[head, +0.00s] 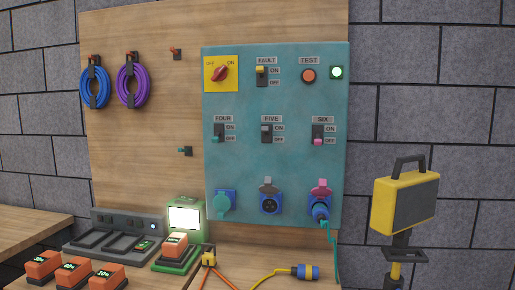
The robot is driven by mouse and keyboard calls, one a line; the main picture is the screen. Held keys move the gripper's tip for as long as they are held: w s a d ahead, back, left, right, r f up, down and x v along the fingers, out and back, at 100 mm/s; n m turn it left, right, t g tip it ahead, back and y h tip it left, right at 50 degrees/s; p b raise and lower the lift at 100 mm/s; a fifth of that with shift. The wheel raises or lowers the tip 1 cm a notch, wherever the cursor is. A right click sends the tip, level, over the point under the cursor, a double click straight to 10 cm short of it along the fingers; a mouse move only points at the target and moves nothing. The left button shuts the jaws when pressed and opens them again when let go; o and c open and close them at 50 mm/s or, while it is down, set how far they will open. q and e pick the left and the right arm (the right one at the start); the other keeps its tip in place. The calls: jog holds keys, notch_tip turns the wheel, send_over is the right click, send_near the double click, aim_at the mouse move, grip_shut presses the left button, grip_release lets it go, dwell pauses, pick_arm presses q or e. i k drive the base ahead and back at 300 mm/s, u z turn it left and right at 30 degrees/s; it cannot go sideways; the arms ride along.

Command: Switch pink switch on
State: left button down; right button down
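The pink switch (317,141) is on the teal wall panel (240,165), at the right of the middle row, under the label SIX. Its pink lever points down, beside the OFF marking; the ON marking is above it. Neither of my grippers is in the head view, so their state is not shown.
Other panel controls are a red rotary knob (220,74), a yellow-lever FAULT switch (262,71), and switches FOUR (218,133) and FIVE (266,132). A blue plug (320,209) with teal cable sits below SIX. A yellow work lamp (380,190) stands at right.

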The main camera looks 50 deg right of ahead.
aim_at(318, 141)
jog(key=z, duration=0.4)
jog(key=i, duration=0.95)
jog(key=z, duration=1.05)
